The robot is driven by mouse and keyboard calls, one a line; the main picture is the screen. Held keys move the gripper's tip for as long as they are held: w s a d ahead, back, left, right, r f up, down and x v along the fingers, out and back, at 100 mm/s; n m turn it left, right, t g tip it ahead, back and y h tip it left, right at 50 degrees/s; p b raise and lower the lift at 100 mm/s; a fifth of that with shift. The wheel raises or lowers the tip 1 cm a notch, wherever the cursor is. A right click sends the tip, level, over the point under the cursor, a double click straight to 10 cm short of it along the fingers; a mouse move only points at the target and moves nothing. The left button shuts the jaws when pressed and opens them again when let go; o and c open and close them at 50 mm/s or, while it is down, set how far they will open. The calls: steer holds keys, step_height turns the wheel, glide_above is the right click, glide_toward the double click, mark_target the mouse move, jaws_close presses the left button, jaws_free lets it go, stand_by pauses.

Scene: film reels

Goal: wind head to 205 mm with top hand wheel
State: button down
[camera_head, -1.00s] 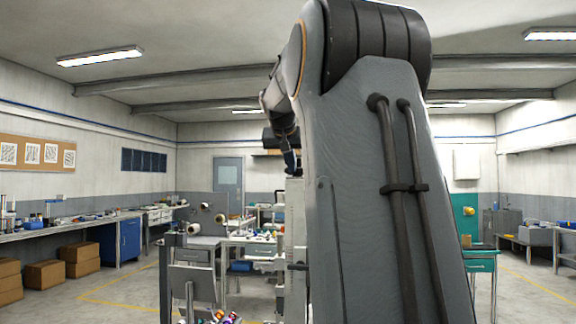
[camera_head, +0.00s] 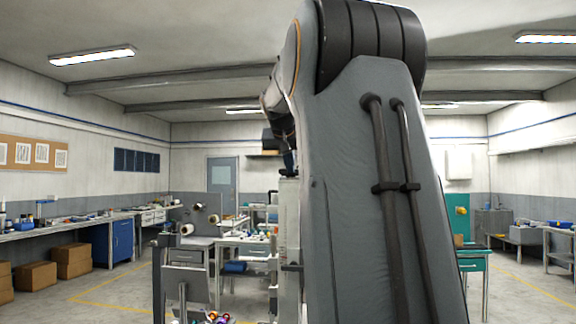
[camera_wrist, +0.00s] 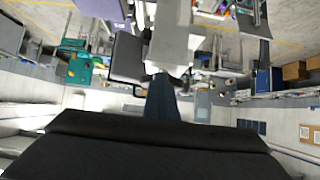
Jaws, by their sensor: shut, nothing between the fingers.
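A tall pale column (camera_head: 290,222) stands just left of my arm in the head view, and its top also shows in the wrist view (camera_wrist: 171,44). My gripper (camera_head: 289,170) is at the column's top in the head view, partly hidden behind my arm. In the wrist view its dark blue fingers (camera_wrist: 163,84) look shut and reach to the column's top. I cannot tell whether they touch it. I cannot make out the top hand wheel or a height scale.
A bench with reels (camera_head: 196,228) stands left of the column. Colourful small items (camera_head: 218,317) lie low in front. Cardboard boxes (camera_head: 72,260) and a blue cabinet (camera_head: 122,241) line the left side. A teal cart (camera_head: 473,262) stands right. Floor shows between them.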

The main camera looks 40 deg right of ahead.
steer(key=shift+d+r, duration=0.2)
steer(key=shift+r, duration=0.15)
steer(key=shift+s+f+b, duration=0.15)
steer(key=shift+s+b, duration=0.1)
steer(key=shift+s, duration=0.4)
steer(key=shift+s+f+b, duration=0.15)
steer(key=shift+s+b, duration=0.1)
steer(key=shift+s, duration=0.4)
steer(key=shift+w+a+f, duration=0.1)
steer(key=shift+w+a, duration=0.35)
steer(key=shift+w, duration=0.35)
steer(key=shift+w+a, duration=0.45)
steer(key=shift+w, duration=0.35)
steer(key=shift+w+a+f, duration=0.1)
steer(key=shift+w+a, duration=0.35)
steer(key=shift+w, duration=0.35)
steer(key=shift+d, duration=0.25)
steer(key=shift+r, duration=0.1)
